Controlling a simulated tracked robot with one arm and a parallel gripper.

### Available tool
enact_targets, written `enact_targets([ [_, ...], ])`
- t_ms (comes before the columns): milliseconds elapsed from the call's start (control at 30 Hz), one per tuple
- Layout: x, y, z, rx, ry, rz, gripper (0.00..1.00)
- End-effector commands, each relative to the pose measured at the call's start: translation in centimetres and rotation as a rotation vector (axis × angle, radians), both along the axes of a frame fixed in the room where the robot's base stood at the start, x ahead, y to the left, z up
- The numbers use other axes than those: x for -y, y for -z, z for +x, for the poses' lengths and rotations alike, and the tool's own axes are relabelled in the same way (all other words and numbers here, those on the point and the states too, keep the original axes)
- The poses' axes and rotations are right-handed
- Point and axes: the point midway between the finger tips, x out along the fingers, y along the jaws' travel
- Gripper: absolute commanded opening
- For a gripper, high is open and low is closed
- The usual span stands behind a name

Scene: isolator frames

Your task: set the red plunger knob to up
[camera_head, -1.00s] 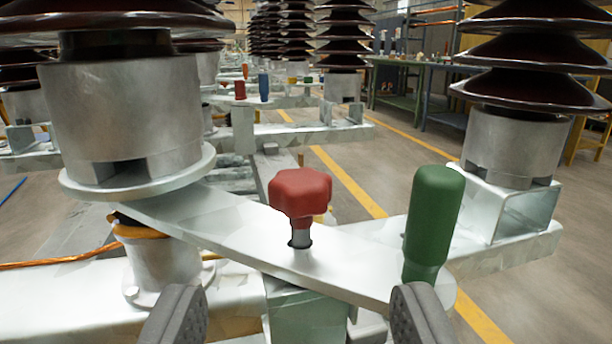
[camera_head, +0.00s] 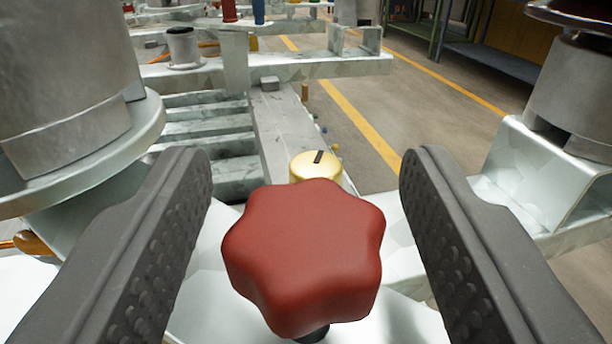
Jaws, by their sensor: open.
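The red plunger knob (camera_head: 305,255) is a star-shaped head, large in the lower middle of the view. A short piece of its dark stem shows under its front edge; the rest of the stem is hidden by the head. My gripper (camera_head: 305,170) is open, with one dark studded finger on each side of the knob. A gap shows between the knob and each finger, and neither touches it.
A metal pedestal with a wide flange (camera_head: 130,140) stands close on the left. A gold cap with a black mark (camera_head: 315,165) is just behind the knob. A box-section bracket (camera_head: 545,185) stands at the right. Floor with yellow lines lies beyond.

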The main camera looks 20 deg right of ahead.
Motion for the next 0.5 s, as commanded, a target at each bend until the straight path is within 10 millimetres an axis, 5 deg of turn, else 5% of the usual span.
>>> enact_targets([
  [133,0.02,0.01,-0.01,0.0,0.0,0.0,0.49],
  [300,0.04,0.02,-0.01,0.0,0.001,0.0,0.02],
  [500,0.03,-0.25,-0.01,0.0,0.0,0.0,0.0],
])
